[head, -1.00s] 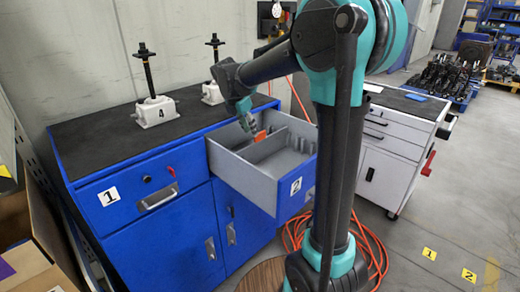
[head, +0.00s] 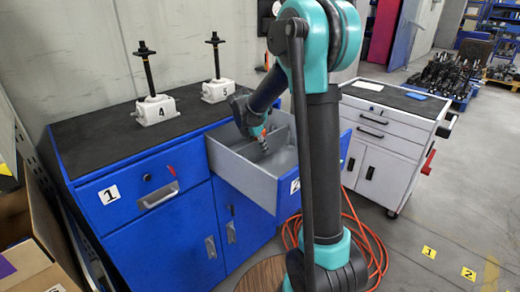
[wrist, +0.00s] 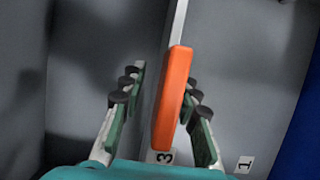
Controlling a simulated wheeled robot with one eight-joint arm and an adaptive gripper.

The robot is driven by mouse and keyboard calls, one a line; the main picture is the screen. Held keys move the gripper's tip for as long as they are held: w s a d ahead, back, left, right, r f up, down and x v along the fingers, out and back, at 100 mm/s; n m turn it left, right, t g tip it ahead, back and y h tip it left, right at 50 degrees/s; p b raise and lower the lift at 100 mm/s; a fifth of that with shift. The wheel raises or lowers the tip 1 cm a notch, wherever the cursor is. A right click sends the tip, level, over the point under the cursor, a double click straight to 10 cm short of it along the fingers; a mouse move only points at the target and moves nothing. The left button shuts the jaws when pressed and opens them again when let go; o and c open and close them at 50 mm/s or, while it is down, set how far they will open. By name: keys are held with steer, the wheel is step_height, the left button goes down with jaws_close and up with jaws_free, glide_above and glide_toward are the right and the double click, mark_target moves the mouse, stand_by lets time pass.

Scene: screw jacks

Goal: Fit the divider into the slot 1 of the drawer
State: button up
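The drawer (head: 238,175) of the blue cabinet is pulled out, with a 2 label on its front. My gripper (head: 264,148) is down inside it. In the wrist view my gripper (wrist: 160,97) is open, its fingers apart on either side of the divider's orange handle (wrist: 172,100). The right finger is close to the handle; a gap shows on the left. The grey divider (wrist: 179,28) runs away from the handle with its pale top edge showing. A 3 label lies by the handle's near end, and a 1 label (wrist: 244,164) lies to its right.
Two screw jacks (head: 156,108) (head: 217,90) stand on the black cabinet top. A white drawer cabinet (head: 385,150) stands to the right. Red hose lies on the floor around my base.

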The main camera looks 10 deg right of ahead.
steer(key=shift+c, duration=0.2)
jaws_close()
stand_by(0.4)
